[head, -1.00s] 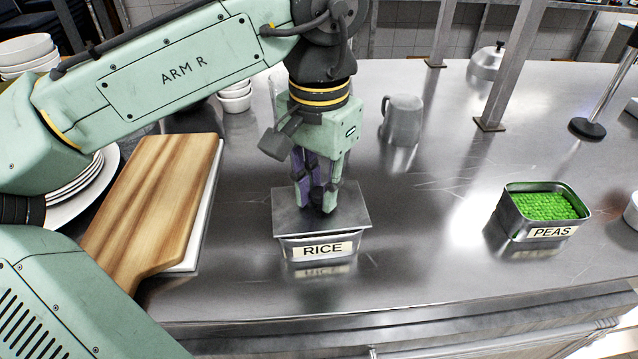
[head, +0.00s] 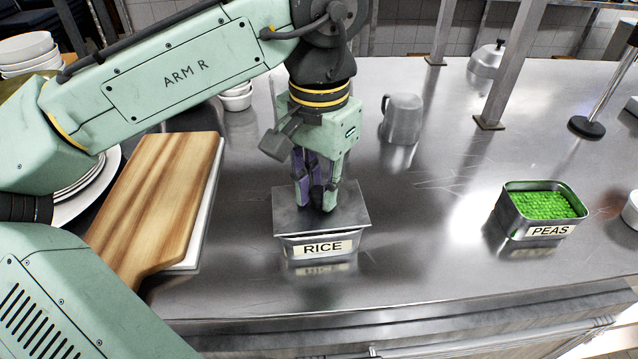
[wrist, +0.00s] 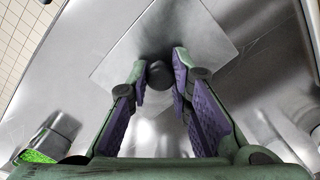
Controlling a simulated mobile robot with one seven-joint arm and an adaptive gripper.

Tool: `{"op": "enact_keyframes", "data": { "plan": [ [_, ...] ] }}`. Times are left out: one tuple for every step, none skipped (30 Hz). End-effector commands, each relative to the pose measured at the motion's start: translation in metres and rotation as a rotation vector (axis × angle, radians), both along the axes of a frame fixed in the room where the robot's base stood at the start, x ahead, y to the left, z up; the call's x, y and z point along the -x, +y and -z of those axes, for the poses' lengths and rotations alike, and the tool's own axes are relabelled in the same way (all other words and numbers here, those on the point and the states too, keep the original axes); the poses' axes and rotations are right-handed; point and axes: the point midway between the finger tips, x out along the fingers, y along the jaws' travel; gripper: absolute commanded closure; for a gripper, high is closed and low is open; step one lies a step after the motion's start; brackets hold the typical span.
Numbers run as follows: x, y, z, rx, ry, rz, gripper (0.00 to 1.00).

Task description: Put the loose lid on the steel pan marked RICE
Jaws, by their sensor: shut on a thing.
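The steel pan marked RICE (head: 322,248) stands on the steel counter in the middle of the head view, its label facing me. The flat grey lid (head: 345,222) lies over the pan's top, roughly level, and hides what is inside. A thin dark gap shows between lid and pan at the front, so I cannot tell if it is fully seated. My gripper (head: 316,202) is above the lid, shut on its dark knob. The wrist view shows the knob (wrist: 159,73) between the purple finger pads, with the lid (wrist: 190,40) beyond.
A pan marked PEAS (head: 541,218), full of green peas, stands to the right. A wooden board (head: 160,205) lies to the left on a white one. A metal mug (head: 402,118) stands behind. The counter between RICE and PEAS is clear.

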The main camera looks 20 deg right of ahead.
Motion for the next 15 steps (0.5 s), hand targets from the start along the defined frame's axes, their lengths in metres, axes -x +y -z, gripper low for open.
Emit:
{"op": "enact_keyframes", "data": {
  "plan": [
    [-0.0001,-0.0001,-0.0001,0.0,0.0,0.0,1.0],
    [-0.0001,-0.0001,-0.0001,0.0,0.0,0.0,1.0],
    [-0.0001,-0.0001,-0.0001,0.0,0.0,0.0,1.0],
    [-0.0001,-0.0001,-0.0001,0.0,0.0,0.0,1.0],
    [-0.0001,-0.0001,-0.0001,0.0,0.0,0.0,1.0],
    [-0.0001,-0.0001,0.0,0.0,0.0,0.0,1.0],
    [-0.0001,-0.0001,0.0001,0.0,0.0,0.0,1.0],
    [-0.0001,-0.0001,0.0003,0.0,0.0,0.0,1.0],
    [0.0,-0.0001,0.0007,0.001,0.001,0.0,1.0],
    [0.0,-0.0001,0.0011,0.001,0.001,0.0,1.0],
    [0.0,-0.0001,0.0016,0.001,0.001,0.0,1.0],
    [0.0,-0.0001,0.0023,0.001,0.001,0.0,1.0],
    [0.0,-0.0001,0.0028,0.001,0.001,0.0,1.0],
    [0.0,-0.0001,0.0034,0.001,0.001,0.0,1.0],
    [-0.0001,-0.0002,0.0041,0.0,0.0,0.0,1.0]
  ]
}}
